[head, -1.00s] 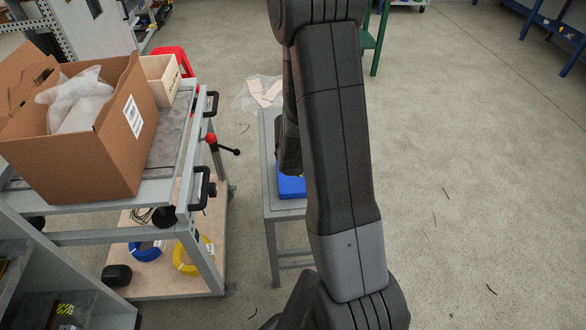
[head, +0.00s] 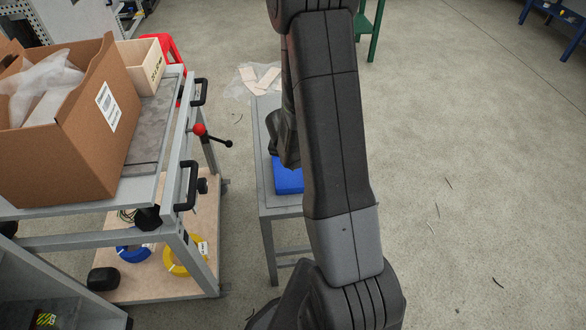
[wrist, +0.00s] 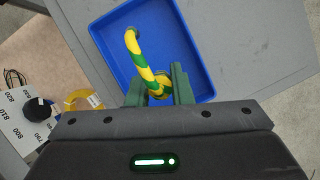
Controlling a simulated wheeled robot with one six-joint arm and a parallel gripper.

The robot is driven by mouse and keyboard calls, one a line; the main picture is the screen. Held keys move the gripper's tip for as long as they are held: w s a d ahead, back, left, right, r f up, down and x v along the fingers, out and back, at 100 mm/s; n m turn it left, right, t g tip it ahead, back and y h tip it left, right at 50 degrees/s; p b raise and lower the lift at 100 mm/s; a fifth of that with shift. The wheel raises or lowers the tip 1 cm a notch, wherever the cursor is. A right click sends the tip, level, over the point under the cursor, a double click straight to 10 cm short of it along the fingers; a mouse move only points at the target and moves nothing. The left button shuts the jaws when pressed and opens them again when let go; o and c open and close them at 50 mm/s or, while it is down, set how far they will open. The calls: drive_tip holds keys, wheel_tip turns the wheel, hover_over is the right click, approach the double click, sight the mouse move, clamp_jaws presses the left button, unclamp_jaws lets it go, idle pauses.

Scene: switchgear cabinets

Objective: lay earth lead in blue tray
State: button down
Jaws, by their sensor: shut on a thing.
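The earth lead (wrist: 142,62) is a yellow and green striped cable. In the wrist view my gripper (wrist: 159,88) has its green jaws shut on its lower end, and the free part curves upward in the picture. The blue tray (wrist: 188,40) lies behind the lead and jaws, which overlap its inside in this view. I cannot tell whether the lead touches the tray floor. In the head view the blue tray (head: 288,182) shows partly on a grey table (head: 284,206).
A grey cart (head: 150,130) with a cardboard box (head: 75,135) stands left of the table. Its lower shelf holds a blue coil (head: 133,254) and a yellow coil (head: 178,262).

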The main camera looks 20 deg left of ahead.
drive_tip(key=shift+f+b, duration=0.85)
drive_tip(key=shift+f, duration=0.65)
drive_tip(key=shift+f, duration=0.2)
drive_tip(key=c, duration=1.3)
unclamp_jaws()
drive_tip(key=p+v, duration=0.7)
drive_tip(key=v, duration=0.5)
drive_tip(key=shift+r, duration=0.2)
